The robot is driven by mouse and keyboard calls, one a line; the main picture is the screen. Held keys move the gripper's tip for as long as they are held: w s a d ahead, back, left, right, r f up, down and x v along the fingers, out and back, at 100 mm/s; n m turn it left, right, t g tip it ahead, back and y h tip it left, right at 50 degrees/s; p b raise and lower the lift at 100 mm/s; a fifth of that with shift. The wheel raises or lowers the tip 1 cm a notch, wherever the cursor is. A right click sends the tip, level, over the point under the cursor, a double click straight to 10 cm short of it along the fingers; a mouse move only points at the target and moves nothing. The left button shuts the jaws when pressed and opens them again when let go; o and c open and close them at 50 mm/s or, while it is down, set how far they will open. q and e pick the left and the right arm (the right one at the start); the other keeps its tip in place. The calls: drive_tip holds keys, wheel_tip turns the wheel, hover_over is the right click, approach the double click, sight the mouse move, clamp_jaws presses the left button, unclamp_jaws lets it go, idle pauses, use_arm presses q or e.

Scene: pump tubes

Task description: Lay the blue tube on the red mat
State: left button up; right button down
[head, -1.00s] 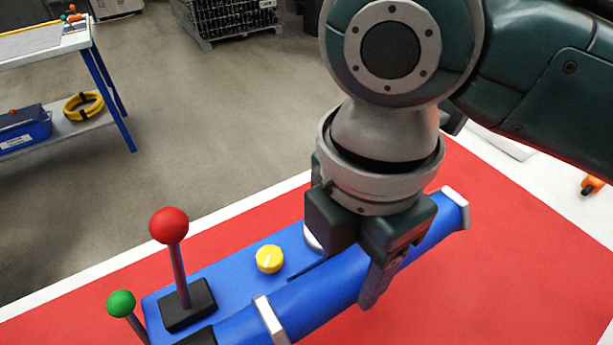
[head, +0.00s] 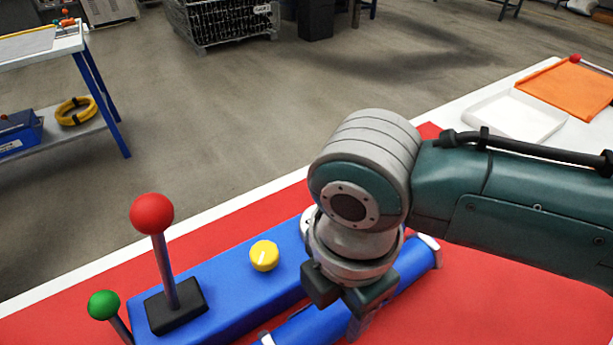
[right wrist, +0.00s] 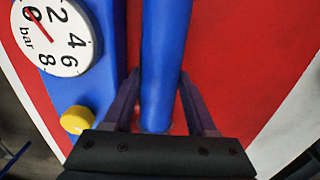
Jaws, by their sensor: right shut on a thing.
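The blue tube (head: 416,277) has a pale cap at its far end and slants across the head view, its near part cut off by the bottom edge. My right gripper (head: 345,318) is shut on it from above. In the right wrist view the tube (right wrist: 162,50) runs between the two fingers (right wrist: 158,92). The red mat (head: 500,295) lies beneath and around it. I cannot tell whether the tube touches the mat. My left gripper is not in view.
Beside the tube is a blue panel (head: 225,298) with a red-ball lever (head: 152,214), a green-ball lever (head: 104,305) and a yellow knob (head: 264,256). Its gauge (right wrist: 55,37) shows in the right wrist view. A white tray (head: 515,116) and orange mat (head: 568,88) are at far right.

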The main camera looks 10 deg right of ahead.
sight(339, 305)
drive_tip(key=shift+c, duration=2.4)
unclamp_jaws()
drive_tip(key=shift+f, duration=0.1)
drive_tip(key=shift+r, duration=0.3)
wheel_tip(339, 305, up, 12)
drive_tip(key=p, duration=0.4)
drive_tip(key=s+a+m+t+y, duration=0.1)
drive_tip(key=s+a+m+y, duration=0.2)
drive_tip(key=s+m, duration=0.35)
drive_tip(key=s+d+m+t+h, duration=0.2)
drive_tip(key=s+d+m, duration=0.2)
drive_tip(key=d+m, duration=0.9)
drive_tip(key=shift+m+t+h, duration=0.3)
drive_tip(key=shift+m+h, duration=0.05)
drive_tip(key=shift+h, duration=0.05)
